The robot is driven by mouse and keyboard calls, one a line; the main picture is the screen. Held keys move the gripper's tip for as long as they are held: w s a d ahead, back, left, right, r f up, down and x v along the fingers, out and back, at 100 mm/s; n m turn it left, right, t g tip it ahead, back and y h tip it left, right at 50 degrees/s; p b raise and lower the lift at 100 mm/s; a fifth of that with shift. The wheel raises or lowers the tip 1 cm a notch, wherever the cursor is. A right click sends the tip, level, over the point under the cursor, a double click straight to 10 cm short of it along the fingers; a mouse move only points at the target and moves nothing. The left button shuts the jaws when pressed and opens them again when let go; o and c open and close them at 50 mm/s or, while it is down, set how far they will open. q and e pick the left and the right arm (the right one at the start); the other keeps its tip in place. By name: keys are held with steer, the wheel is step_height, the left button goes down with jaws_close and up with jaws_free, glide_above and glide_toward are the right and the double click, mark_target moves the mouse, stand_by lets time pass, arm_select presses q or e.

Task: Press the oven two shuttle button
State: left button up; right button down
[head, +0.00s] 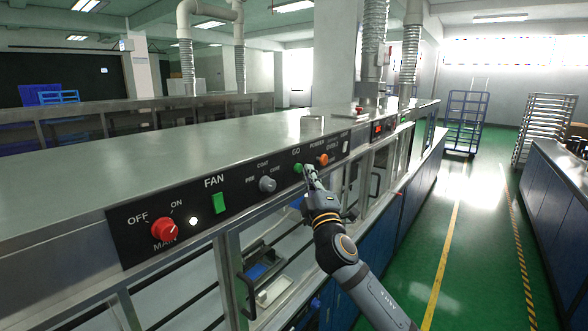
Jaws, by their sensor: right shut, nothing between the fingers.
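A black control panel (130,243) runs along the front of a long steel oven bench. A round green button (298,168) labelled GO sits on it, right of a grey knob (267,184) marked PRE, COAT and CURE. An orange knob (322,159) is just right of the button. My right gripper (308,170) is shut and empty, with its fingertips right at the green button's lower right edge. I cannot tell whether they touch it. A label near the orange knob is too small to read surely. My left gripper is not in view.
A red main knob (163,229) and a green fan switch (221,202) are further left on the panel. Glass-fronted compartments lie below. The green aisle floor at right is clear, with a blue cart (466,122) and a rack (545,125) farther back.

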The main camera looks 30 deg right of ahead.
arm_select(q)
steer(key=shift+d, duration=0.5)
arm_select(e)
steer(key=shift+d+f, duration=0.1)
steer(key=shift+d, duration=0.2)
steer(key=shift+d, duration=0.1)
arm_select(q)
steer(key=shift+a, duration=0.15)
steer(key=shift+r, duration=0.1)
arm_select(e)
steer(key=shift+w, duration=0.15)
steer(key=shift+w+a, duration=0.2)
steer(key=shift+w, duration=0.15)
